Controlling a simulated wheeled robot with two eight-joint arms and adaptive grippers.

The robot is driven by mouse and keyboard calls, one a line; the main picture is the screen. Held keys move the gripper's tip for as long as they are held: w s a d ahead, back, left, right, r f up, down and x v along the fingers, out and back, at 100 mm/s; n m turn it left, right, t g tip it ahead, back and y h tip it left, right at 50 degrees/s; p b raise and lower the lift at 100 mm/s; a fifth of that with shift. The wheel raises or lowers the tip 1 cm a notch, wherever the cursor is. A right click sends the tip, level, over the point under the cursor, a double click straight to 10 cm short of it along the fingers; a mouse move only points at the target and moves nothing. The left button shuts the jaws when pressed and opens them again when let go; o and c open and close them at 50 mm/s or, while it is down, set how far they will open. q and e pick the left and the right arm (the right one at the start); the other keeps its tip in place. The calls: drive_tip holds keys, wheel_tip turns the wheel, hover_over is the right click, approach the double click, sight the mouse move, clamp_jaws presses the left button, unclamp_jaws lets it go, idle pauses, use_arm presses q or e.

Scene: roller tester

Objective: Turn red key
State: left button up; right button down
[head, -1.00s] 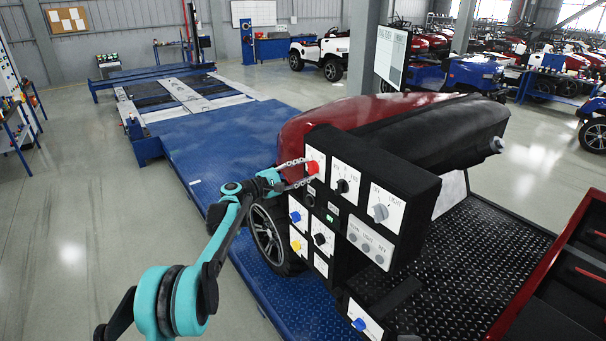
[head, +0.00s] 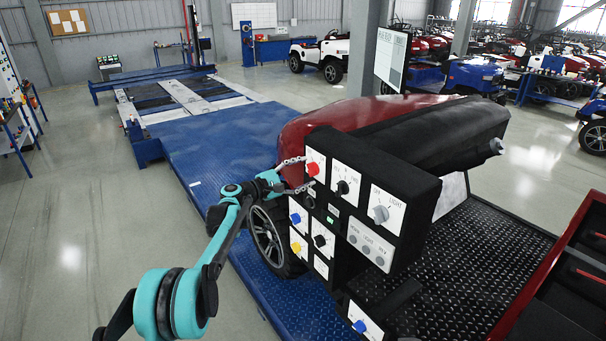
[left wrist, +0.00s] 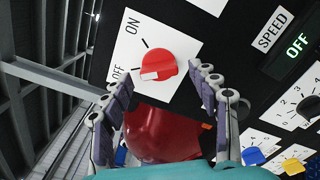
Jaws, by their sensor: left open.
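The red key (head: 312,169) is a round knob on a white plate at the top left of the black control panel (head: 402,190). In the left wrist view the red key (left wrist: 160,62) has a white mark pointing toward OFF, with ON above. My left gripper (head: 307,173) is open, its two chain-like fingers pointing at the panel on either side of the red key. In the left wrist view the left gripper's fingertips (left wrist: 163,69) flank the key with gaps on both sides. Fingertip depth against the plate is hard to tell. My right gripper is not in view.
Other knobs sit close by: a black one (head: 342,187), a grey one (head: 381,213), a blue one (head: 295,218) and a yellow one (head: 296,246). A red vehicle body (head: 330,115) stands behind the panel. The floor at left is clear.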

use_arm(q)
drive_tip(key=v, duration=1.2)
drive_tip(key=shift+f, duration=0.1)
drive_tip(key=s+d+f+m+g+y+b, duration=0.1)
drive_tip(key=s+f+m+g+y+b, duration=0.15)
drive_tip(key=s+f+b, duration=0.6)
drive_tip(key=s+d+f+m+g+y+b, duration=0.15)
drive_tip(key=s+f+m+y, duration=0.25)
drive_tip(key=s, duration=0.9)
drive_tip(key=s+a+f+m+y+b, duration=0.4)
drive_tip(key=s+a+f, duration=0.1)
drive_tip(key=s+f, duration=0.5)
drive_tip(key=s+a+f+m+y+b, duration=0.4)
drive_tip(key=s+f+b, duration=0.1)
drive_tip(key=s+f, duration=0.5)
drive_tip(key=s, duration=0.2)
drive_tip(key=shift+s+a+t, duration=0.25)
drive_tip(key=shift+a+t, duration=0.05)
drive_tip(key=shift+a, duration=0.1)
drive_tip(key=shift+f, duration=0.15)
